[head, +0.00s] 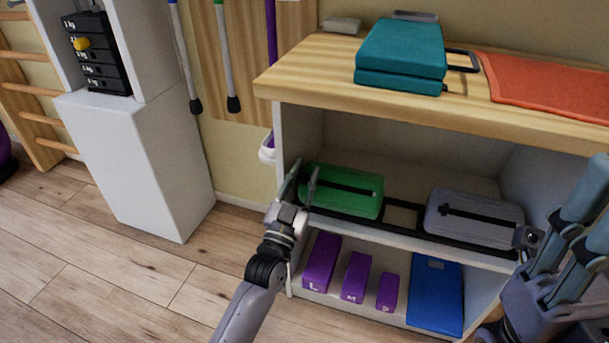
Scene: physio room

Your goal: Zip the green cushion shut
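The green cushion (345,202) lies on the middle shelf of the unit, at the left. A dark zip strip runs along its top. I cannot make out its zip pull; the strip's left end is close to my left gripper. My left gripper (305,177) is at the cushion's left end, with its two fingers upright and a gap between them. It looks open and empty; whether it touches the cushion I cannot tell.
A grey cushion (480,232) with a dark zip lies on the same shelf at the right. Purple blocks (322,262) and a blue board (434,292) stand below. A teal folded pad (400,50) and an orange mat (550,88) lie on the wooden top (310,75), which overhangs the shelf.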

